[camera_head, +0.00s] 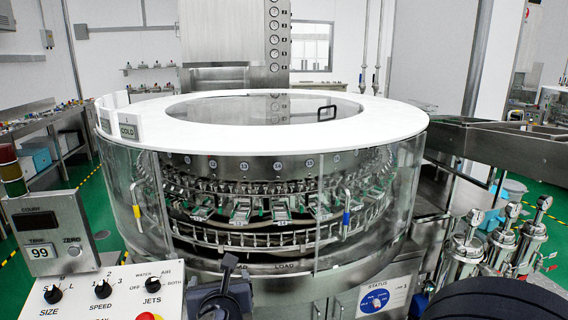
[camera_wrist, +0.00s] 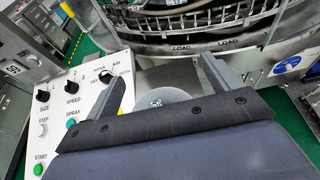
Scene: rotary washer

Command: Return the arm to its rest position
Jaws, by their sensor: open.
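In the wrist view my gripper (camera_wrist: 160,72) is open and empty. Its two grey fingers stand wide apart, the left one over the right side of the control panel. A grey disc (camera_wrist: 172,95) shows beyond the gripper's dark crossbar, between the fingers; I cannot tell whether it touches anything. In the head view a dark bracket-like part at the bottom, right of the panel, appears to be mine. The control panel (camera_head: 92,297) has SIZE, SPEED and JETS knobs and a partly visible red button (camera_head: 149,316). The wrist view also shows a green START button (camera_wrist: 39,169).
The rotary washer (camera_head: 262,108), with a white ring top and clear curtain, fills the middle. A display box (camera_head: 50,235) reading 99 stands left. Steel canisters (camera_head: 467,250) and a steel chute (camera_head: 520,150) are at right. Green floor shows at far left.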

